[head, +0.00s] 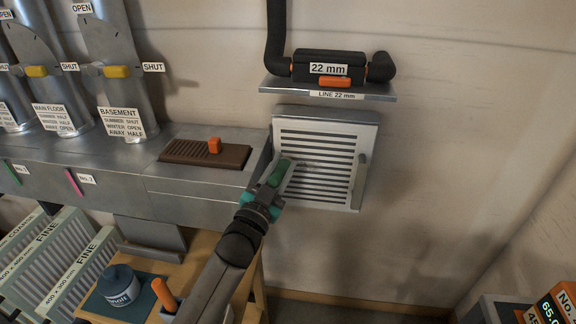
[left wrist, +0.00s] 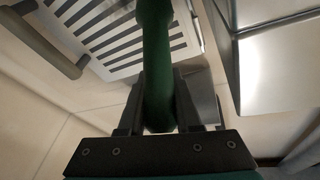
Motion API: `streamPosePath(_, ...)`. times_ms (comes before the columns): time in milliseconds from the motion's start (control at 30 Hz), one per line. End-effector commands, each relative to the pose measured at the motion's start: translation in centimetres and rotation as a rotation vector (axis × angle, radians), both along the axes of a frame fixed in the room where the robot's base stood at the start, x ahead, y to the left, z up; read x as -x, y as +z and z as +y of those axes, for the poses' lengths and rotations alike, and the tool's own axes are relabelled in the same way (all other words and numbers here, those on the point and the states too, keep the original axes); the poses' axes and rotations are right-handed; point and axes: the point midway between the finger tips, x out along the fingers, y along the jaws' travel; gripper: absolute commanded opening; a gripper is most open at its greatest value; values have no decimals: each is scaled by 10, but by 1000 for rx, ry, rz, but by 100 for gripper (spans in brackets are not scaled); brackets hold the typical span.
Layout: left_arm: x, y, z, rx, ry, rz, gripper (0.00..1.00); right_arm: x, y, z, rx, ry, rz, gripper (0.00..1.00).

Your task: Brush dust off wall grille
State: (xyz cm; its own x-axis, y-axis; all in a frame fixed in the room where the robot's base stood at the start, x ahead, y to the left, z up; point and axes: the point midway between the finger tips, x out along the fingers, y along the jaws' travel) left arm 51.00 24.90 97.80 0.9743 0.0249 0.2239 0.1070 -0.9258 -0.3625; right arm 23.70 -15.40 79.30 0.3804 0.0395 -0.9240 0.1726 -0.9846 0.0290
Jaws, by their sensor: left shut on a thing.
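The wall grille (head: 343,139) is a pale metal panel with dark horizontal slots and a bar handle (head: 360,182) on its right side. A faint greyish patch, perhaps dust, shows near the middle of its slots. My left gripper (head: 262,199) is shut on the green handle of a brush (head: 279,172) in front of the grille's lower left. In the left wrist view the handle (left wrist: 160,60) runs up between the fingers (left wrist: 158,112) toward the slotted grille (left wrist: 105,30). The bristles are hidden, so I cannot tell whether they touch the grille. My right gripper is not in view.
A shelf (head: 290,90) with a black pipe and a "22 mm" label sits just above the grille. A metal duct (head: 205,190) with a brown slotted plate (head: 190,151) borders its left. A wooden table (head: 205,258) holds a blue-grey jar (head: 118,285). Bare wall lies right.

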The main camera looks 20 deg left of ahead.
Motion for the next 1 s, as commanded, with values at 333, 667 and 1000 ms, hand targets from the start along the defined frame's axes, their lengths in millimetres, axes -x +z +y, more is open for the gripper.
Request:
streamPosePath(333, 0, 0, 0, 0, 0, -1, 0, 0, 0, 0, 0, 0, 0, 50)
streamPosePath(667, -3, 0, -7, 2, 0, -1, 0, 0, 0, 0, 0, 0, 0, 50)
streamPosePath(1000, -8, 0, -27, 2, 0, -1, 0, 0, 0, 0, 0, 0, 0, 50)
